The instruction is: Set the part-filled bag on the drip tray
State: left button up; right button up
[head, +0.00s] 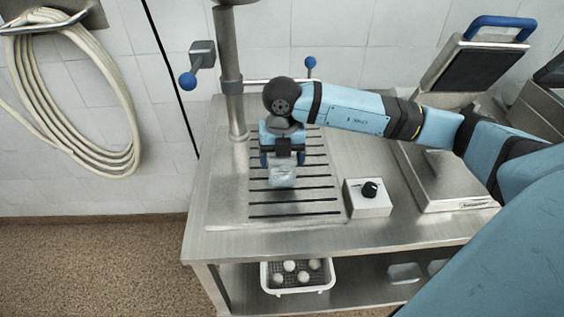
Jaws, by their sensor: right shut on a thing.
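My right gripper (283,160) points down over the slotted drip tray (312,192) and is shut on the part-filled bag (284,178). The bag looks small, clear and pale. It hangs below the jaws over the middle of the tray's slots. I cannot tell whether its bottom touches the tray. The gripper and wrist hide the bag's top and some of the tray behind. My left gripper is not in view.
A steel post (231,90) rises behind the tray's left side. A control box with a black knob (369,190) stands right of the tray. Farther right is a hinged press with a blue handle (500,24). A white basket (298,287) with several pale balls sits on the lower shelf.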

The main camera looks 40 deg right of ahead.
notch_tip(320, 180, down, 2)
jog(key=shift+f, duration=0.1)
jog(key=shift+f, duration=0.15)
jog(key=o, duration=0.9)
jog(key=shift+c, duration=0.2)
jog(key=shift+r, duration=0.3)
notch_tip(320, 180, up, 12)
jog(key=shift+f, duration=0.1)
